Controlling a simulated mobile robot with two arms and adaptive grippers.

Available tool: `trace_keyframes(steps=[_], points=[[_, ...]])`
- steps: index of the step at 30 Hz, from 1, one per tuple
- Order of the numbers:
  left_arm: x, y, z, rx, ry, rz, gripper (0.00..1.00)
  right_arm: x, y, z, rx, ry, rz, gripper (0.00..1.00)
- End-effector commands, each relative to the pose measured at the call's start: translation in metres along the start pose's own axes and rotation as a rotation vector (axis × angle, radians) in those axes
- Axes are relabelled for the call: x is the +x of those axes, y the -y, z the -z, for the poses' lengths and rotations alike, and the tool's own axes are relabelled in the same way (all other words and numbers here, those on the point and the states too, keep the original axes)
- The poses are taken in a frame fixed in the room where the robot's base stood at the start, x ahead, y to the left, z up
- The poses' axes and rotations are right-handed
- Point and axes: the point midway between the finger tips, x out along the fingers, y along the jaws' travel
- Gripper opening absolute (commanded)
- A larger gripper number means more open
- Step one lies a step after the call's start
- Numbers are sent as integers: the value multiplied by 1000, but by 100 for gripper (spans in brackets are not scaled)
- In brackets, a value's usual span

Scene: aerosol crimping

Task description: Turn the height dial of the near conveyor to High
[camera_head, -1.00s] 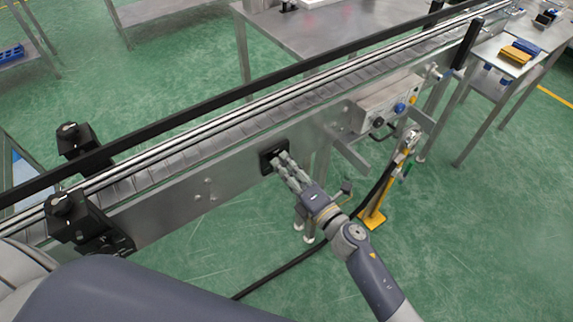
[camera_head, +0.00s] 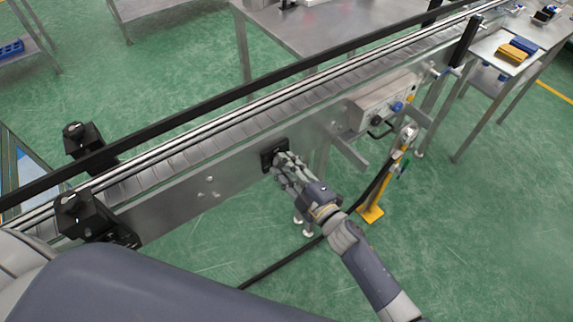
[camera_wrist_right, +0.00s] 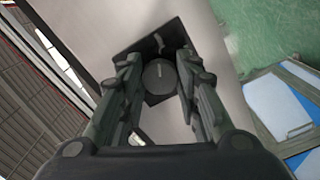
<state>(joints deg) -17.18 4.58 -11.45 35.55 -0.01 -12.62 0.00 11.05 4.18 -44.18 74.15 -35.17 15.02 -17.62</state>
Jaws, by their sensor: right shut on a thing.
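The near conveyor (camera_head: 165,205) runs diagonally across the head view. The height dial is a dark round knob on a black plate (camera_head: 266,158) on the conveyor's side; in the head view my fingers mostly cover it. In the right wrist view the dial (camera_wrist_right: 159,76) sits between my fingertips, with a pale line on its face. My right gripper (camera_head: 279,164) is shut on the dial, and it also shows in the right wrist view (camera_wrist_right: 158,70). The plate's lettering is not readable. My left gripper is not in view.
A yellow stand (camera_head: 372,212) and a black hose are near my right arm. Black brackets (camera_head: 88,215) sit at the conveyor's left end. Green floor is open in front.

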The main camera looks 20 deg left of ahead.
Motion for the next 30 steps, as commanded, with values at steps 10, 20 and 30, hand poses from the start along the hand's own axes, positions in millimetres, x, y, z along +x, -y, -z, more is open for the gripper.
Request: trace_keyframes(steps=[10,20,30], points=[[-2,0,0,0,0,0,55,0,2,0,48,0,2,7],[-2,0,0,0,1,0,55,0,2,0,47,0,2,37],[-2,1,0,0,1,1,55,0,1,0,46,0,1,51]])
